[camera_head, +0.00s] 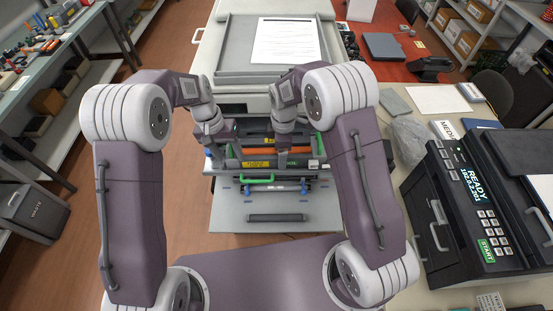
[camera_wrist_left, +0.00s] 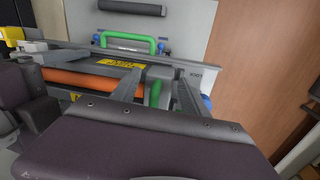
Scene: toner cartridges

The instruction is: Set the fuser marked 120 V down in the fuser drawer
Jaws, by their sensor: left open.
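The fuser (camera_head: 258,151), a long dark unit with an orange roller and yellow label, lies crosswise at the printer's opened front; its label is too small to read. It also shows in the left wrist view (camera_wrist_left: 80,80). My left gripper (camera_head: 226,152) is at the fuser's left end. Its open fingers (camera_wrist_left: 158,88) straddle a part with a green lever. My right gripper (camera_head: 290,138) is by the fuser's right half, its fingers hard to make out. The pulled-out grey drawer (camera_head: 232,222) extends toward me. Whether the fuser rests fully in it is unclear.
A green handle (camera_head: 258,179) and blue knobs sit in front of the fuser. The printer (camera_head: 212,45) stands behind, with a paper sheet on top. A control panel reading READY (camera_head: 470,185) is on the right bench. A waste bin (camera_head: 32,215) stands at left.

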